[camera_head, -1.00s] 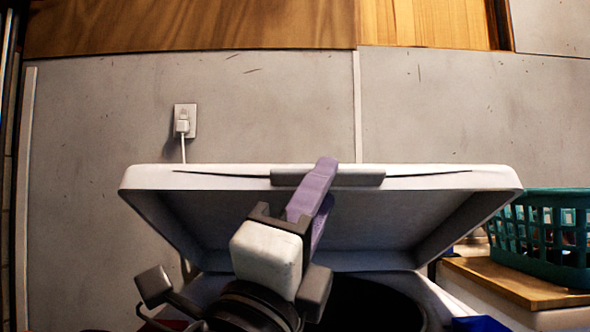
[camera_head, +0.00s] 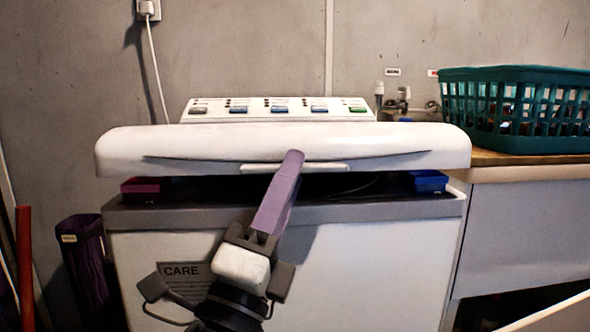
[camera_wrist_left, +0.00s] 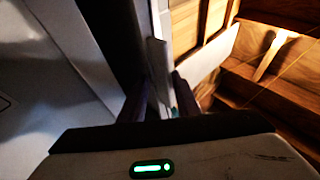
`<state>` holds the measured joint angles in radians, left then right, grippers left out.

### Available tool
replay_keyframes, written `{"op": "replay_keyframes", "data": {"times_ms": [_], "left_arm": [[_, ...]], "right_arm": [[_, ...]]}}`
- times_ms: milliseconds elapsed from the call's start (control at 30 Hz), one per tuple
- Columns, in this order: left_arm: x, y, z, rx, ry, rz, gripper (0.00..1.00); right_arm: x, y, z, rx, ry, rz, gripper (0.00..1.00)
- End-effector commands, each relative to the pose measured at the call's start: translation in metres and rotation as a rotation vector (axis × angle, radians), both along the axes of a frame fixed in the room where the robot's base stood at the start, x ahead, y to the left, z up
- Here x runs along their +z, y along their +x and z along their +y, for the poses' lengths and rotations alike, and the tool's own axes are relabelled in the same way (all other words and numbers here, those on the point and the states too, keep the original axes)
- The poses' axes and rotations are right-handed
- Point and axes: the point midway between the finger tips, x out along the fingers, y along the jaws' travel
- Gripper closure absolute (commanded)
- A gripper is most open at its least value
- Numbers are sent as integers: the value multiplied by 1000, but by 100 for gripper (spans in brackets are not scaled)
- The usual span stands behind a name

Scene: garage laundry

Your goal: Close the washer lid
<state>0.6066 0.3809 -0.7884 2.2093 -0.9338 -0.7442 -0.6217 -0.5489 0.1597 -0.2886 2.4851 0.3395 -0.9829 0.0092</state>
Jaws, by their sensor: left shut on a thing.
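The white washer lid (camera_head: 220,143) is tilted low over the washer (camera_head: 360,262), with a dark gap left between its front edge and the washer's top rim. My left gripper (camera_head: 290,160) reaches up from below, its purple fingers at the light handle (camera_head: 260,168) in the middle of the lid's front edge. It is shut on that lid edge. In the left wrist view the dark fingers (camera_wrist_left: 160,100) sit on either side of a pale edge. The tub opening is mostly hidden under the lid. My right gripper is not in view.
A control panel (camera_head: 280,109) stands behind the lid. A red box (camera_head: 146,186) and a blue box (camera_head: 428,181) show in the gap at the left and right. A teal laundry basket (camera_head: 515,108) sits on the counter (camera_head: 515,159) at right. A dark purple bin (camera_head: 85,265) stands at left.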

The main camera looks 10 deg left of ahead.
Motion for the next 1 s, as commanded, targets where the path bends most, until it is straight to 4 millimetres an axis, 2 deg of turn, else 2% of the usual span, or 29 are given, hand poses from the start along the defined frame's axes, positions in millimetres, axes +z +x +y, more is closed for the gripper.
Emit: {"op": "replay_keyframes", "data": {"times_ms": [33, 267, 300, 367, 1000], "left_arm": [[-7, 10, 7, 24, -4, 24, 100], [-5, 10, 7, 24, -5, 22, 100], [-5, 10, 7, 24, -5, 22, 67], [-5, 10, 7, 23, -4, 21, 58], [-2, 6, -1, 8, 2, 16, 58]], "right_arm": [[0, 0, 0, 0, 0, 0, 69], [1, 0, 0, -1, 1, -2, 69], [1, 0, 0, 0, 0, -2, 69], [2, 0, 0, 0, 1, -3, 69], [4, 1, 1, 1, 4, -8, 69]]}}
